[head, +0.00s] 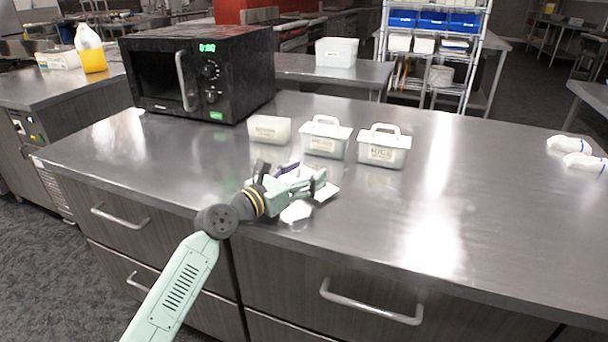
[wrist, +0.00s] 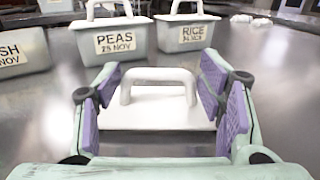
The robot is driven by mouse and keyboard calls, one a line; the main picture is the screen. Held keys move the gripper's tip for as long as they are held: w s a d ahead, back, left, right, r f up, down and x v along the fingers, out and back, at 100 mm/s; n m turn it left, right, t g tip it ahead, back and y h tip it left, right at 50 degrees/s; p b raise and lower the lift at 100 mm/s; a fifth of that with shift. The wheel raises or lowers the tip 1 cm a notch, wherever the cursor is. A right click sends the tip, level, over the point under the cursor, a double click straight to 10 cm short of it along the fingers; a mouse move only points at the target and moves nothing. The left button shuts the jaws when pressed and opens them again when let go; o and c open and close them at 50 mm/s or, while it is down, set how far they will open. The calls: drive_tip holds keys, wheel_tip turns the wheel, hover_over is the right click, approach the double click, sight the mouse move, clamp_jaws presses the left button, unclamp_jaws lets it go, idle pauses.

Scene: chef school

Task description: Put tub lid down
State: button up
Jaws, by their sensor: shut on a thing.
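The white tub lid (wrist: 155,115) lies between my gripper's purple finger pads in the wrist view, its arched handle up. My gripper (wrist: 160,84) is shut on the lid by its handle. In the head view my gripper (head: 303,180) is low over the counter's front part, in front of the tubs, and partly hides the lid (head: 328,192). I cannot tell whether the lid touches the counter. An open, lidless tub (head: 269,130) stands behind it to the left; its label, partly cut off in the wrist view (wrist: 22,52), ends in "SH".
Lidded tubs marked PEAS (head: 326,137) and RICE (head: 383,147) stand right of the lidless tub. A black microwave (head: 200,72) stands at the back left. White items (head: 584,162) lie at the far right. The counter (head: 455,200) is clear between RICE and those items.

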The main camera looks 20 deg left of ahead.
drive_tip(key=shift+f, duration=0.1)
drive_tip(key=o, duration=1.2)
drive_tip(key=shift+c, duration=0.2)
